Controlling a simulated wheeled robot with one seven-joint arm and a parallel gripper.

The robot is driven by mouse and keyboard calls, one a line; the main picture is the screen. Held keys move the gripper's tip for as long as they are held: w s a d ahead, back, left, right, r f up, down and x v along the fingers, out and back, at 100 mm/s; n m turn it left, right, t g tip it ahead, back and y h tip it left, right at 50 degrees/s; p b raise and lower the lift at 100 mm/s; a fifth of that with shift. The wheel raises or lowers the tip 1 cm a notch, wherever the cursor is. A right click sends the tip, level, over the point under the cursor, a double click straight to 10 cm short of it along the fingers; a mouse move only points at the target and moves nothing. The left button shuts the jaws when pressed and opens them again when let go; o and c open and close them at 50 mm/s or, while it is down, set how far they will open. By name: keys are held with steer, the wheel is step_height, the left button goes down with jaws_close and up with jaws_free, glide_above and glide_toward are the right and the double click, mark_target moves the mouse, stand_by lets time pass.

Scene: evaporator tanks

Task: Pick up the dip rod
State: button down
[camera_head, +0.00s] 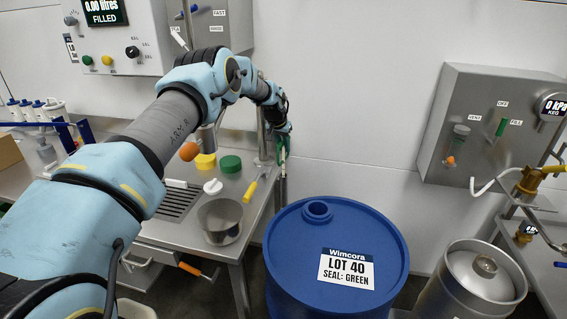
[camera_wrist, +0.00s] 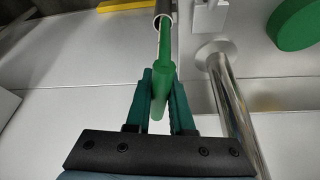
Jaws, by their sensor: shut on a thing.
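My gripper (camera_head: 282,143) is above the right edge of the steel bench, left of and behind the blue drum. In the wrist view, my gripper's dark green fingers (camera_wrist: 160,95) are shut on the bright green handle of the dip rod (camera_wrist: 161,82). The rod's far end runs into the open mouth of a grey tube (camera_wrist: 164,12). In the camera_head view, this upright tube (camera_head: 283,189) shows below my gripper at the bench edge. How much of the rod is inside the tube is hidden.
The blue drum (camera_head: 300,245) labelled Lot 40 stands right of the bench. A steel keg (camera_head: 470,285) stands farther right. On the bench (camera_head: 255,212) are a steel bowl (camera_head: 220,221), yellow (camera_head: 205,161) and green (camera_head: 230,164) caps and a yellow-handled tool (camera_head: 250,191). A metal post (camera_wrist: 235,115) stands close beside my gripper.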

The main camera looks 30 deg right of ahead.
steer(key=shift+r, duration=0.15)
step_height(320, 180, up, 18)
steer(key=b, duration=0.4)
stand_by(0.4)
step_height(320, 180, up, 18)
steer(key=p, duration=1.4)
steer(key=shift+f, duration=0.2)
stand_by(0.8)
